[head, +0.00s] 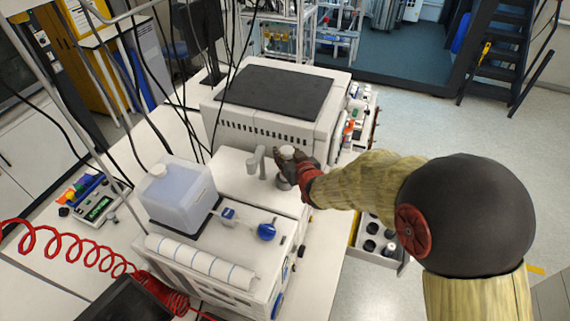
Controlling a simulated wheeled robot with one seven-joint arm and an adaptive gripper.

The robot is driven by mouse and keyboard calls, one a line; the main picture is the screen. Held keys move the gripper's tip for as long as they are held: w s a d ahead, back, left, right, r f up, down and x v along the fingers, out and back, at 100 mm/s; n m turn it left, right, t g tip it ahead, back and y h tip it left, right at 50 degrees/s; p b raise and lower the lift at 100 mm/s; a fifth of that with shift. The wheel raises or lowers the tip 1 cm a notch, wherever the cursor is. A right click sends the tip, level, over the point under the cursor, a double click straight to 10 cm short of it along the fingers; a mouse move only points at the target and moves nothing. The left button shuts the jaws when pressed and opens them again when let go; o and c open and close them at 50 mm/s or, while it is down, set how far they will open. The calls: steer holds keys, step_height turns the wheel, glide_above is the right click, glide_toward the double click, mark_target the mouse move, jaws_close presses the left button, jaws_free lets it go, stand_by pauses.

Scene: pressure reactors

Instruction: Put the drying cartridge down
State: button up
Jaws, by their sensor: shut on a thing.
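My gripper (293,168) is at the middle of the view, over the flat white top of the instrument (238,184). It is shut around a small upright thing with a pale round cap, which I take to be the drying cartridge (287,152). The dark fingers hide most of its body. A grey rounded part shows below the fingers, but I cannot tell whether it belongs to the cartridge or to a seat under it. I cannot tell whether the cartridge touches the surface.
A grey upright post (256,162) stands just left of my gripper. A large dark-topped box (275,90) is behind. A translucent canister (182,196), a striped white roll (200,262) and a blue knob (267,232) are at front left. An open drawer (378,243) is at right, below bench height.

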steer(key=shift+w+a+f+b, duration=0.15)
steer(key=shift+f+b, duration=0.25)
steer(key=shift+f, duration=0.55)
steer(key=shift+w+a+f+b, duration=0.15)
steer(key=shift+f+b, duration=0.2)
steer(key=shift+f, duration=0.6)
steer(key=shift+f+b, duration=0.3)
steer(key=shift+b, duration=0.05)
steer(key=o, duration=1.3)
steer(key=shift+o, duration=0.3)
steer(key=shift+s+r, duration=0.1)
steer(key=shift+s+d+r+p, duration=0.1)
steer(key=shift+r+p, duration=0.2)
steer(key=shift+p, duration=0.05)
steer(key=b+v, duration=0.1)
steer(key=v, duration=1)
steer(key=shift+s+b, duration=0.4)
steer(key=shift+d, duration=0.25)
